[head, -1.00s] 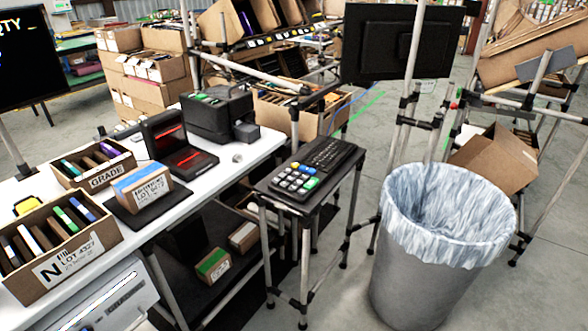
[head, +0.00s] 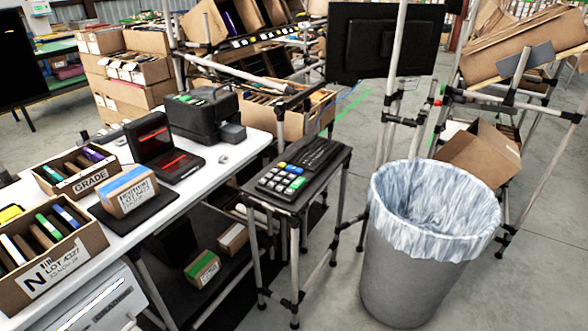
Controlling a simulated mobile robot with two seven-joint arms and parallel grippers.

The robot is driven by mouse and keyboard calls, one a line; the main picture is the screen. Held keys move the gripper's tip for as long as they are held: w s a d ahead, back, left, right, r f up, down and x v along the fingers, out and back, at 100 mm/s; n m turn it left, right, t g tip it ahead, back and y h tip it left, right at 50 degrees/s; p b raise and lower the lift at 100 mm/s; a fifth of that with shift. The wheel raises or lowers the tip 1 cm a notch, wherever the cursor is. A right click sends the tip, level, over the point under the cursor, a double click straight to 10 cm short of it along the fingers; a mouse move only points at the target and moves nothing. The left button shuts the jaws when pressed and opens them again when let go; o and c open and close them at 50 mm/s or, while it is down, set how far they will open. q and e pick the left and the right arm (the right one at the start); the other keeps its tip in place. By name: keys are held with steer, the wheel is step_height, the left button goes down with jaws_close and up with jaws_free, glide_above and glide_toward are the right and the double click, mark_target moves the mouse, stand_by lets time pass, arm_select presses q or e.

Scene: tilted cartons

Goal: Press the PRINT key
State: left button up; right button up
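A black keypad (head: 283,181) with white, blue, yellow and green keys lies on a small dark stand in the middle of the head view. The lettering on its keys is too small to read, so I cannot tell which one is PRINT. A black keyboard-like part (head: 318,153) adjoins it at the back. A black printer-like box (head: 203,115) with green buttons on top stands on the white table to the left. Neither of my grippers shows in the head view.
A lined bin (head: 405,272) stands right of the stand. Grey floor is clear in front of the stand.

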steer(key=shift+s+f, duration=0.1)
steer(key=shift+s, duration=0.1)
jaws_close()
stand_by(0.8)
